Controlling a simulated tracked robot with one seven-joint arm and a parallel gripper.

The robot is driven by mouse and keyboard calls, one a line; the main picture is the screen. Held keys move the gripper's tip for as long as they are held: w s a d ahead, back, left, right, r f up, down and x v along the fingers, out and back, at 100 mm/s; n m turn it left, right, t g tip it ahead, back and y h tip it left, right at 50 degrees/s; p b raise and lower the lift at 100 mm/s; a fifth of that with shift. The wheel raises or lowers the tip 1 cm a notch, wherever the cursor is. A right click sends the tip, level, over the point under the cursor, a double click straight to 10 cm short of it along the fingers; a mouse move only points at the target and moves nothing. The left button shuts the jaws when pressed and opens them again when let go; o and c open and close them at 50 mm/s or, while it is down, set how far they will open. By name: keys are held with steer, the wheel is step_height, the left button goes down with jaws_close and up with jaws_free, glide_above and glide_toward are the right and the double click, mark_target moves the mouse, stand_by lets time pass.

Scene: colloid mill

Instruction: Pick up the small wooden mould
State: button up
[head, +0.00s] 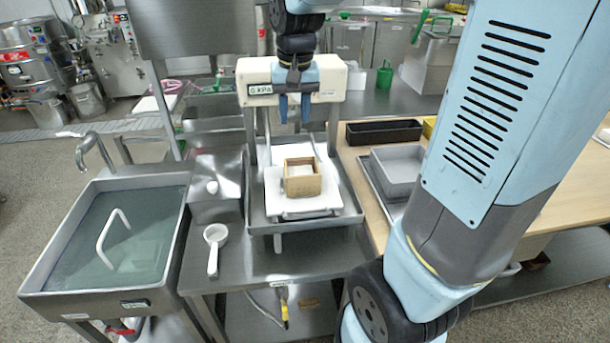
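The small wooden mould (302,186) is a light brown, open-topped square box. It sits upright on a white board (272,200) in a steel tray of the press on the steel bench. My gripper (294,108) points down above and behind the mould, in front of the white press housing marked "0 kPa". Its two blue fingers are apart with nothing seen between them. The gripper does not touch the mould.
The press head (330,82) stands close behind my gripper. A white ladle (214,245) lies on the bench at left, beside a water-filled sink (60,276). A grey tray (398,165) and a black tray (384,132) stand on the wooden table at right.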

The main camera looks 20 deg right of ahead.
steer(key=w+a+f+g, duration=0.1)
steer(key=w+f, duration=0.3)
glide_above(286, 167)
step_height(286, 167, down, 8)
steer(key=shift+f, duration=2.7)
steer(key=shift+s, duration=0.1)
steer(key=shift+c, duration=0.4)
jaws_close()
